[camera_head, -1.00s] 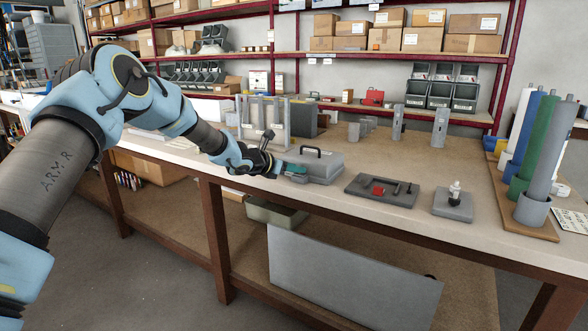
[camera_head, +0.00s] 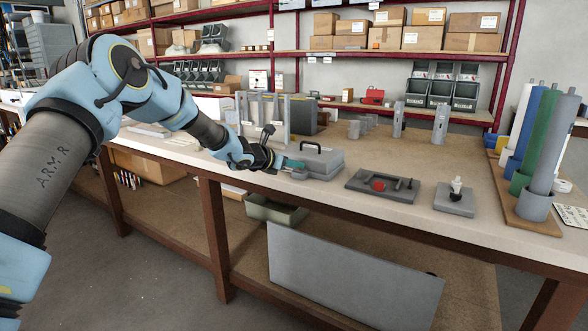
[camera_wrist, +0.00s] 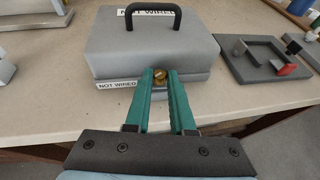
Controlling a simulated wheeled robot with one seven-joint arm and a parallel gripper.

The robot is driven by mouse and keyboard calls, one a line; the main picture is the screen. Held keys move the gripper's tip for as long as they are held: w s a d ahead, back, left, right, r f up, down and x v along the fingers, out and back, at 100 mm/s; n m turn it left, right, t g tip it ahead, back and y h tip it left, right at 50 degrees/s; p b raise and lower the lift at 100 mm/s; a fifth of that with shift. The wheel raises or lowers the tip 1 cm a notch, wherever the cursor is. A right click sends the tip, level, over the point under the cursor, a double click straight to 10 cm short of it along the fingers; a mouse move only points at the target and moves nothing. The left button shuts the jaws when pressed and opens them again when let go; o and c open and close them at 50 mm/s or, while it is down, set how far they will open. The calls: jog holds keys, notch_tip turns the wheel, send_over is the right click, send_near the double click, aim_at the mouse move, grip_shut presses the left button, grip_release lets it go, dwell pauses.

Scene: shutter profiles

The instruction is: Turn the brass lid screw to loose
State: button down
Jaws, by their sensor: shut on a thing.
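A grey box (camera_head: 318,161) with a black handle on its lid stands near the bench's front edge. In the wrist view the same box (camera_wrist: 110,45) fills the upper middle, with "NOT WIRED" labels on its lid and front. The brass lid screw (camera_wrist: 160,75) shows on the box's front between my green fingertips. My gripper (camera_wrist: 161,78) is shut on the screw from the front; the fingers partly hide it. In the head view my gripper (camera_head: 297,167) is at the left front of the box. The screw's slot direction is too small to tell.
A dark grey tray (camera_head: 350,183) with a red knob lies right of the box. A grey block (camera_head: 442,203) with a small white-topped fitting stands further right. Upright grey panels (camera_head: 283,112) stand behind my wrist. Bare bench top (camera_wrist: 40,125) lies left of my gripper.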

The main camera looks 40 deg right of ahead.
jog(key=shift+s+f+n+t+b, duration=0.2)
jog(key=shift+f+n+t+b, duration=0.4)
jog(key=shift+b, duration=2.8)
jog(key=shift+d+r+t+b, duration=0.1)
jog(key=shift+t+b, duration=0.2)
jog(key=shift+b, duration=0.55)
jog(key=n+t+b, duration=0.1)
jog(key=b, duration=0.4)
jog(key=shift+s, duration=0.15)
jog(key=n+t+b, duration=0.1)
jog(key=b, duration=0.4)
jog(key=shift+s+r+n+t+y+b, duration=0.1)
jog(key=shift+s+n+t+y+b, duration=0.1)
jog(key=shift+n+t+y+b, duration=0.2)
jog(key=n+t+b, duration=0.1)
jog(key=b, duration=0.1)
jog(key=n+t+y+b, duration=0.1)
jog(key=b, duration=0.2)
jog(key=shift+s+d+r, duration=0.1)
jog(key=shift+s+d, duration=0.05)
jog(key=shift+s, duration=0.05)
jog(key=shift+n+t+y+b, duration=0.4)
jog(key=shift+n+y+b, duration=0.1)
jog(key=shift+b, duration=0.2)
jog(key=shift+r+n+t+y+b, duration=0.15)
jog(key=shift+n+t+y+b, duration=0.15)
jog(key=shift+n+t+b, duration=0.1)
